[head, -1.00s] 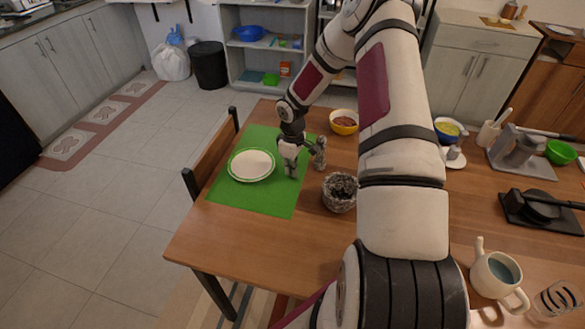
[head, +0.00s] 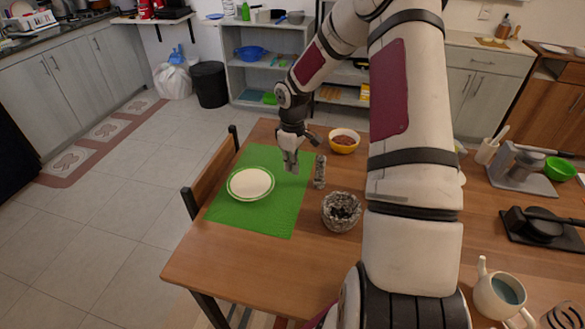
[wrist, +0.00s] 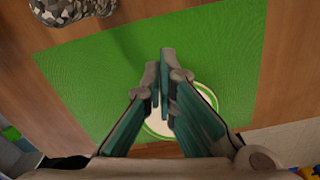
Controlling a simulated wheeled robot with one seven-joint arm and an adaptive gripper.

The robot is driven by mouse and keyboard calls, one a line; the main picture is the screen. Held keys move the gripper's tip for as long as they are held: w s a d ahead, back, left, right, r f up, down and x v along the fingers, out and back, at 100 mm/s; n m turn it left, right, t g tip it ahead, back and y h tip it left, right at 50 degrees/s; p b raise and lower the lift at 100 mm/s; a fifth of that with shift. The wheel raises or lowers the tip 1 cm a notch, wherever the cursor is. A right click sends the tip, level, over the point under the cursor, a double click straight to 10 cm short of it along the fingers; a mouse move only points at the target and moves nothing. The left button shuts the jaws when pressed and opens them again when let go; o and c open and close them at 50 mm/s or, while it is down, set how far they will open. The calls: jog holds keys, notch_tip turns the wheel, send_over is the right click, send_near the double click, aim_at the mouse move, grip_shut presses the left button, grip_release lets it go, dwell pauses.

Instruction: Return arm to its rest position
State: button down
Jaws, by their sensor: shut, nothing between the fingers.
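My gripper (head: 291,162) is shut and empty, pointing down above the green placemat on the wooden table. In the wrist view my gripper (wrist: 162,85) has its fingers together, with the white plate (wrist: 203,97) partly hidden behind them. A grey mottled spice dispenser (head: 320,171) stands upright just right of the gripper, apart from it, by the mat's right edge. In the wrist view a mottled object (wrist: 72,8) shows at the top left, cut off by the frame.
The green placemat (head: 284,213) holds a green-rimmed white plate (head: 250,183). A grey stone-like bowl (head: 341,211) and a yellow bowl of brown food (head: 344,141) stand to the right. A teapot-like cup (head: 499,293), a black pan (head: 543,227) and a green bowl (head: 560,169) are further right.

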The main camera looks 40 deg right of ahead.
dwell(0.3)
jog(key=s+a+r+m+h, duration=0.1)
jog(key=s+a+r, duration=0.25)
jog(key=r, duration=0.45)
jog(key=s+a+r+t+h, duration=0.1)
jog(key=s+a+r, duration=0.25)
jog(key=r, duration=0.35)
jog(key=s+a+r+m+h, duration=0.1)
jog(key=s+a+r, duration=0.25)
jog(key=r, duration=0.45)
jog(key=s+a+r+m+t+y, duration=0.1)
jog(key=s+a+r+t, duration=0.1)
jog(key=s+a, duration=0.3)
jog(key=s+a+r+m+t+y, duration=0.1)
jog(key=s+a+r, duration=0.3)
jog(key=s, duration=0.7)
jog(key=shift+a+r+m+t+y, duration=0.4)
jog(key=shift+a+m+y, duration=0.1)
jog(key=shift+a, duration=0.55)
